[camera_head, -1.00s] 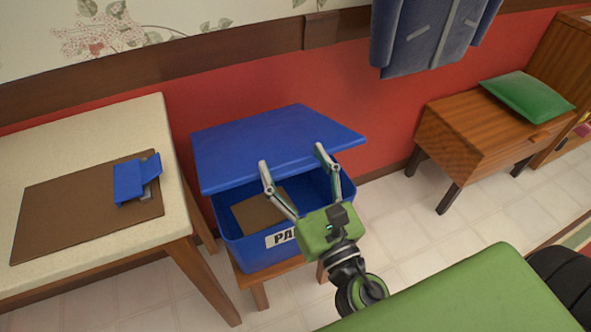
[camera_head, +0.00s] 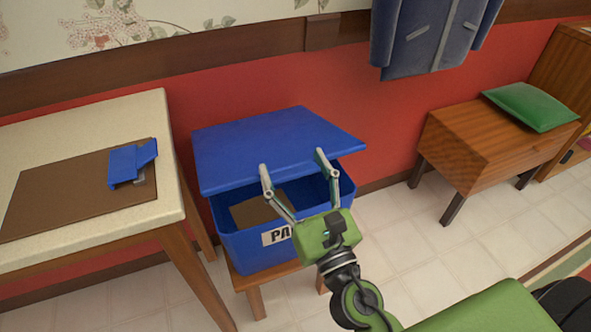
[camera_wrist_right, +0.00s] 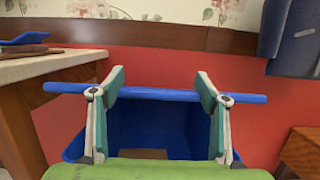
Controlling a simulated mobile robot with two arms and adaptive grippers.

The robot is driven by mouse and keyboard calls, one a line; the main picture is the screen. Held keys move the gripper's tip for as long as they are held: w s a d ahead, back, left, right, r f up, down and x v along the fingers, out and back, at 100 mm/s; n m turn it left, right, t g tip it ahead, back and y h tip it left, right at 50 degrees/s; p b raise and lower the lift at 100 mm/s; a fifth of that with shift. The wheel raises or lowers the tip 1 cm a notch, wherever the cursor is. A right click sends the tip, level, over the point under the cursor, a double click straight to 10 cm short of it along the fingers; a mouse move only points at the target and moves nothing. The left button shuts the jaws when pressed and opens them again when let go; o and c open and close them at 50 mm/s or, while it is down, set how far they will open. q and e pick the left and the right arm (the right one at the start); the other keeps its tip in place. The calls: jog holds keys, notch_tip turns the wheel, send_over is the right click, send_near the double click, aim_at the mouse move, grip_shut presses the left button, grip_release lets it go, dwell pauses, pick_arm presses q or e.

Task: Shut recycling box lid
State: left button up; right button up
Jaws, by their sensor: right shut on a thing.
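The blue recycling box (camera_head: 240,240) has a white label on its front, mostly legible as "PA". Its blue lid (camera_head: 270,145) is raised at the front, leaving a gap into the box; brown cardboard (camera_head: 257,208) shows inside. My right gripper (camera_head: 292,165) is at the lid's front edge, its fingers set wide apart and in contact with the lid. In the wrist view the lid (camera_wrist_right: 155,94) shows as a thin edge-on blue strip running across both fingers, with the open box (camera_wrist_right: 150,125) below. My left gripper is out of view.
A cream-topped table (camera_head: 120,110) with a brown board (camera_head: 70,190) and a blue object (camera_head: 128,165) stands at the left. A wooden cabinet (camera_head: 490,145) with a green cushion (camera_head: 530,105) stands at the right. A blue garment (camera_head: 430,40) hangs on the wall. Tiled floor is free between.

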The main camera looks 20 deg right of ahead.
dwell(0.3)
jog(key=o, duration=1.6)
jog(key=shift+v, duration=0.85)
jog(key=v, duration=1)
jog(key=shift+s, duration=0.2)
